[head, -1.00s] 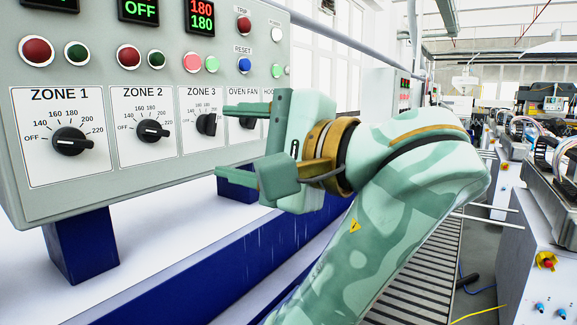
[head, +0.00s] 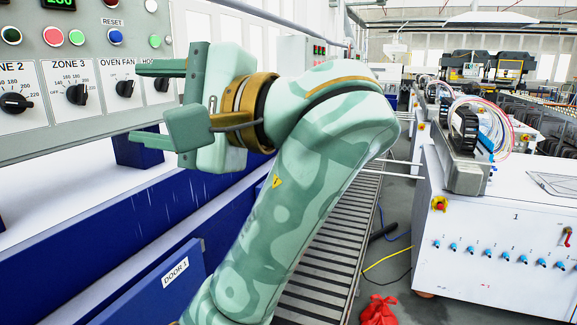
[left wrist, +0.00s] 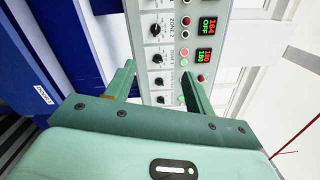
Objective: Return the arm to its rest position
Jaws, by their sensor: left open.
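My left arm, pale green with darker patches, rises from the bottom of the head view. Its left gripper (head: 137,103) points left at the control panel (head: 18,150), with its two fingers apart and nothing between them. The left wrist view shows both fingers (left wrist: 158,70) spread, with the panel's knobs and the red and green displays (left wrist: 205,54) beyond. The ZONE 3 knob (head: 77,94) is in plain sight. The HOOD knob is partly hidden. My right gripper is out of view.
A blue door marked DOOR 1 (head: 165,285) lies below the panel, left of my arm. A roller conveyor (head: 318,265) runs behind the arm. A white cabinet (head: 480,285) stands right, with a red cloth-like heap (head: 379,311) on the floor near it. Grey floor shows between.

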